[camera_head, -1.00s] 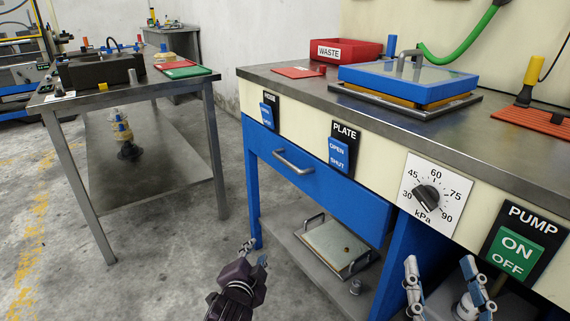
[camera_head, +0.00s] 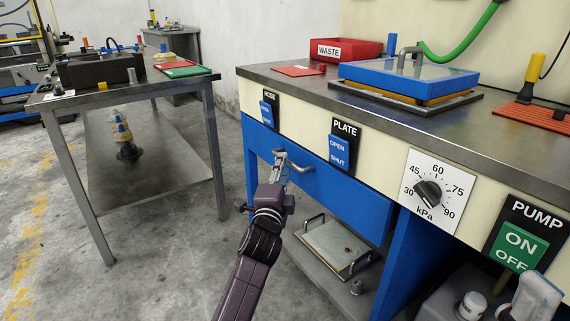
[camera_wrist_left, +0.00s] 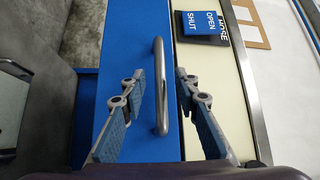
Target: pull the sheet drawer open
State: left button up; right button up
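The sheet drawer (camera_head: 345,197) is a blue front under the bench top, and it looks shut and flush with the frame. Its grey bar handle (camera_head: 300,168) runs across the front, and my left gripper (camera_head: 281,163) is at it. In the left wrist view the handle (camera_wrist_left: 160,85) stands between the two fingers of the left gripper (camera_wrist_left: 158,88). The fingers are apart, with a gap on both sides of the bar.
The PLATE switch (camera_head: 340,150) and the HOSE switch (camera_head: 267,112) are on the panel above the drawer. A metal plate with handles (camera_head: 338,246) lies on the shelf below. A side table (camera_head: 120,92) stands at the left, with open floor between it and the bench.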

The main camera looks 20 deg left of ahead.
pick_arm(q)
jog(key=shift+w+a+r+b, duration=0.15)
jog(key=shift+w+b, duration=0.1)
jog(key=shift+w, duration=0.7)
jog(key=shift+w+a+r+b, duration=0.1)
jog(key=shift+w+b, duration=0.15)
jog(key=shift+w, duration=0.65)
grip_shut()
